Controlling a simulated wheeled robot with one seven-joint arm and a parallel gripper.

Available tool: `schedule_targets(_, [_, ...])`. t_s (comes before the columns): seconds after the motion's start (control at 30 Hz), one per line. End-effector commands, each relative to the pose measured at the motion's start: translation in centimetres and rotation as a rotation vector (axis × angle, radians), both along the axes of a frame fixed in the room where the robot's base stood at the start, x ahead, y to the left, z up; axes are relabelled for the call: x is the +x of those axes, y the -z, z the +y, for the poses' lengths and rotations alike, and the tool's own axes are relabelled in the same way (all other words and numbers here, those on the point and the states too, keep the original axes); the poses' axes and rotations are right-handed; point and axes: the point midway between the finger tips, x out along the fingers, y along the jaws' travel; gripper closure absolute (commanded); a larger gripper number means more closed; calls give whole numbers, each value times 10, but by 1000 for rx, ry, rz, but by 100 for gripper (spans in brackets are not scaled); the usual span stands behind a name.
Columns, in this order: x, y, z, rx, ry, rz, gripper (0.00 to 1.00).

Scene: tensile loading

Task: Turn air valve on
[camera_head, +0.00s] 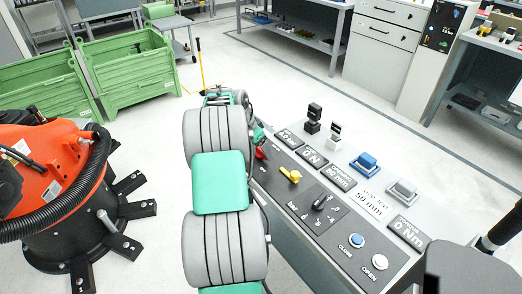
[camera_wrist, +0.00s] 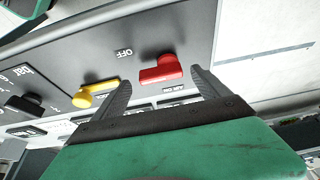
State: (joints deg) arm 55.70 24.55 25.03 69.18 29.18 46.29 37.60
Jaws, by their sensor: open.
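The red valve handle (camera_wrist: 162,71) sits on the grey control panel (camera_wrist: 150,25), with an OFF label (camera_wrist: 124,53) near it and another small label (camera_wrist: 180,90) closer to my gripper. My gripper (camera_wrist: 160,78) is open, its two fingers apart with the red handle in the gap near their tips. I cannot tell whether either finger touches it. In the head view the red handle (camera_head: 260,153) shows beside my arm, which hides most of my gripper. A yellow valve handle (camera_wrist: 92,94) lies just left of the left finger; it also shows in the head view (camera_head: 290,176).
A black selector knob (camera_head: 322,201), a blue close button (camera_head: 357,241) and a white open button (camera_head: 379,262) are further along the panel. Small blocks and displays line its far side. An orange machine (camera_head: 50,165) and green bins (camera_head: 125,68) stand left, with clear floor between.

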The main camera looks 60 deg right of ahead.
Motion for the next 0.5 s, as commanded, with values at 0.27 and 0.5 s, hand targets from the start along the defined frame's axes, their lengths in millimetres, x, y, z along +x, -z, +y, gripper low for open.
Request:
schedule_targets(0.27, [-3,17,-7,-2,-2,-2,15])
schedule_targets(0.5, [-2,17,-7,-2,-3,-1,23])
